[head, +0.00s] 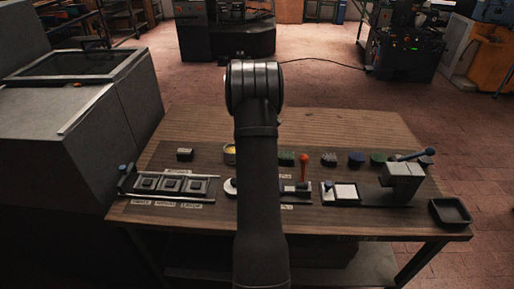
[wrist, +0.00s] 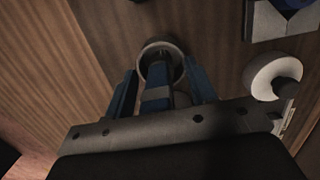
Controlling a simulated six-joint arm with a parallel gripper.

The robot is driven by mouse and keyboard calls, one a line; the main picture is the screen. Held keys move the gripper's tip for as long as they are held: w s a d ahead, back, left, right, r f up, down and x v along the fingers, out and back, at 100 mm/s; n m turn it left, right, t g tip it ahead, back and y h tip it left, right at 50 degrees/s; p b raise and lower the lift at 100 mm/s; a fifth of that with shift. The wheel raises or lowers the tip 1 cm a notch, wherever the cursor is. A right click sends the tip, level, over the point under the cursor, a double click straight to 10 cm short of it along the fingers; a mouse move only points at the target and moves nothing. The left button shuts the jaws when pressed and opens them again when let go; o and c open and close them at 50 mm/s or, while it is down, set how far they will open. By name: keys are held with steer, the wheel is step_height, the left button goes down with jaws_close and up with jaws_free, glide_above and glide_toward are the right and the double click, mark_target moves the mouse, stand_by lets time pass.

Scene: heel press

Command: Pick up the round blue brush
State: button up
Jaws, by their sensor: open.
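A small round blue thing (head: 356,158) stands in the back row on the table, right of the middle, in the head view. It looks like the round blue brush, but it is too small to be sure. My gripper (wrist: 162,84) shows in the wrist view with its two blue fingers apart. A pale round cup (wrist: 176,47) with a dark inside lies just beyond the fingertips. A dark and blue-grey piece shows between the fingers; I cannot tell what it is. In the head view my arm hides the gripper and the middle of the table.
In front are a three-pad fixture (head: 171,186), a grey press (head: 403,182) with a blue-knobbed lever, and a black tray (head: 450,212). The back edge is clear.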

steer(key=c, duration=1.1)
steer(key=shift+r, duration=0.6)
steer(key=r, duration=0.1)
steer(key=d+r, duration=0.1)
steer(key=r, duration=0.1)
steer(key=shift+s+r, duration=0.2)
steer(key=shift+r, duration=0.1)
steer(key=s+d+r, duration=0.1)
steer(key=d+r, duration=0.1)
steer(key=d, duration=0.1)
steer(key=s+d+r, duration=0.2)
steer(key=d, duration=0.1)
steer(key=s+d+r, duration=0.2)
steer(key=d, duration=0.1)
steer(key=shift+d+r, duration=0.1)
steer(key=shift+d, duration=0.15)
